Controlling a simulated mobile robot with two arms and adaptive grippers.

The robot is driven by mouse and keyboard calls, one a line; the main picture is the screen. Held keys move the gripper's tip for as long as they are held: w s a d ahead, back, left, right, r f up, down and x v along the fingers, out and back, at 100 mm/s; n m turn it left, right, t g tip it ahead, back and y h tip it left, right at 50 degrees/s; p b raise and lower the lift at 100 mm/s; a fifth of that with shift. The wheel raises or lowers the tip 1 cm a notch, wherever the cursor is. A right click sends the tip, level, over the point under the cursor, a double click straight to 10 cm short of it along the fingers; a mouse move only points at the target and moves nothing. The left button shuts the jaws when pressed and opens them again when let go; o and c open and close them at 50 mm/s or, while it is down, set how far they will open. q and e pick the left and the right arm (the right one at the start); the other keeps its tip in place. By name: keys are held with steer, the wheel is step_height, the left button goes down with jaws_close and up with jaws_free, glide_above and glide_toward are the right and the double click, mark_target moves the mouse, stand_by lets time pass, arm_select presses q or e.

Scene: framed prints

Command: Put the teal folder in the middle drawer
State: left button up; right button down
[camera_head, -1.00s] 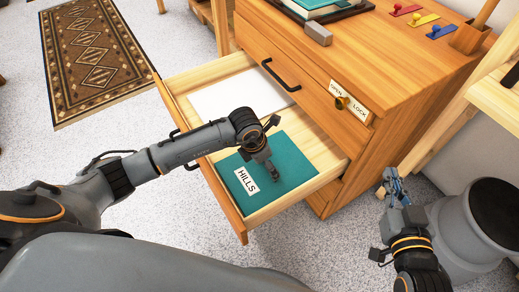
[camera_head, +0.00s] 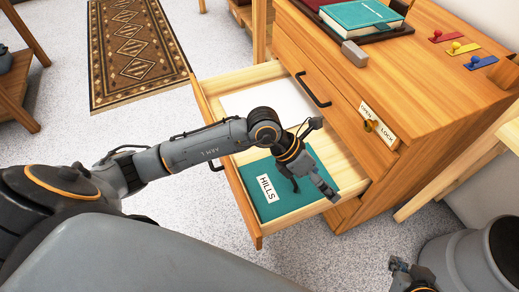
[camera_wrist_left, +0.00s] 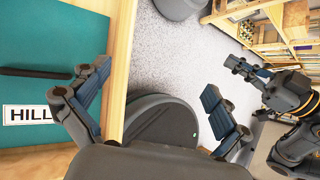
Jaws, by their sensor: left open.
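The teal folder (camera_head: 262,186), with a white "HILLS" label, lies flat in the pulled-out drawer (camera_head: 246,214), below a closed drawer with a black handle. It also shows at the left of the left wrist view (camera_wrist_left: 50,66). My left gripper (camera_head: 310,186) is open and empty over the folder's right part. In the left wrist view its fingers (camera_wrist_left: 152,102) are spread on either side of the drawer's pale side wall (camera_wrist_left: 117,70); contact cannot be told. My right gripper (camera_head: 402,268) is at the bottom right, partly cut off; it also shows in the left wrist view (camera_wrist_left: 244,66).
A white sheet (camera_head: 268,101) lies in the drawer beside the folder. A lock plate (camera_head: 378,122) is on the cabinet front.

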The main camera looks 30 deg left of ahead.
arm_select(q)
steer(key=s+d+r+n+t+h, duration=0.1)
steer(key=d+r+n+h, duration=0.1)
steer(key=d+r+h, duration=0.3)
steer(key=s+d+r+n+t+h, duration=0.1)
steer(key=s+d+r+n+h, duration=0.15)
steer(key=r, duration=0.55)
steer(key=w+a+r+n+t+y, duration=0.1)
steer(key=w+a+r+n+t, duration=0.2)
steer(key=a+r+n+t, duration=0.35)
steer(key=w+a+r+n+t+y, duration=0.2)
steer(key=w+a+r+n+t, duration=0.15)
steer(key=n+t, duration=0.6)
steer(key=w+a+f+n+g+y, duration=0.1)
steer(key=w+a+f+n+y, duration=0.1)
steer(key=a+f+n+y, duration=0.85)
steer(key=s+f+n+g, duration=0.3)
steer(key=s+f, duration=0.2)
steer(key=s+a+f+n+g, duration=0.1)
steer(key=s+f+n+g, duration=0.2)
steer(key=s+f+g, duration=0.1)
steer(key=s+f+n+g+y, duration=0.1)
steer(key=s+f+n+g, duration=0.3)
steer(key=s+f, duration=0.1)
steer(key=shift+s+a+f, duration=0.1)
steer(key=shift+s+f, duration=0.1)
steer(key=shift+f, duration=0.25)
steer(key=shift+s+a+f, duration=0.1)
steer(key=shift+s+f, duration=0.1)
steer(key=shift+f, duration=0.2)
